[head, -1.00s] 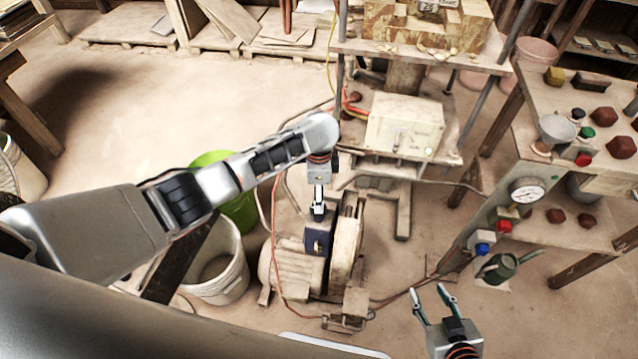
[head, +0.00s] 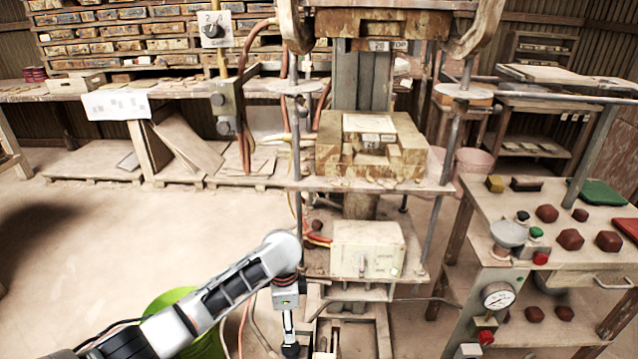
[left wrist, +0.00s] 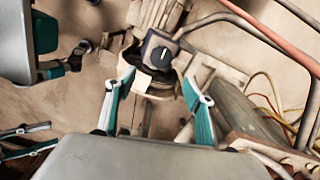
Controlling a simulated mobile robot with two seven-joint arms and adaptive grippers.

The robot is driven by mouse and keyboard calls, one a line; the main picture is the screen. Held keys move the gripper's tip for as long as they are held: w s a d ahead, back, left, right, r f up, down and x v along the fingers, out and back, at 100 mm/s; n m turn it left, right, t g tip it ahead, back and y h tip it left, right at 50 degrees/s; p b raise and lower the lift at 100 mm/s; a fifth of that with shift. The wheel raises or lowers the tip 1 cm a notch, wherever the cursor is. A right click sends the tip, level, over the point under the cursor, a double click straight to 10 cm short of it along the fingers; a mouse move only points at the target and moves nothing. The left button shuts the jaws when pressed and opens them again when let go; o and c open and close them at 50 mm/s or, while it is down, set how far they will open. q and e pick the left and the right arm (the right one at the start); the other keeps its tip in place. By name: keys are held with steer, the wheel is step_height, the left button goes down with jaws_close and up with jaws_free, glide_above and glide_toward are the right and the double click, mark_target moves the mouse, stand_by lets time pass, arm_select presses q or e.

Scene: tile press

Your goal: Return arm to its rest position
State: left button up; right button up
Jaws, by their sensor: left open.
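My left arm (head: 220,297) reaches in from the lower left in the head view, its wrist hanging down. My left gripper (head: 290,350) is at the bottom edge there, seen edge-on. In the left wrist view its two teal-lined fingers (left wrist: 154,86) are spread apart with nothing between them. Beyond them is a dark switch box with a round knob (left wrist: 160,51); I cannot tell how far below it lies. My right gripper (left wrist: 52,134) appears at the left edge of the left wrist view, with its two slim fingers apart and empty. The head view does not show it.
The press (head: 370,155) stands ahead, with a cream box (head: 367,249) below its table. A control table (head: 470,215) with a gauge (head: 497,296) and buttons is at the right. A green bucket (head: 183,300) is partly behind my arm. Open floor lies at the left.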

arm_select(q)
steer(key=s+d+f+n+t+h, duration=0.4)
steer(key=s+d+f+n+h, duration=0.15)
steer(key=s+f, duration=0.55)
steer(key=s+a+r+n+t+y, duration=0.1)
steer(key=s+a+r+n+t, duration=0.1)
steer(key=s+a, duration=0.4)
steer(key=s+a+r+n+t+y, duration=0.1)
steer(key=s+a+r+n+t, duration=0.2)
steer(key=s+a, duration=0.3)
steer(key=shift+s+a+r+n+t+y, duration=0.15)
steer(key=shift+a+r+n+t+y, duration=0.15)
steer(key=shift+a+t, duration=0.65)
steer(key=shift+f, duration=0.1)
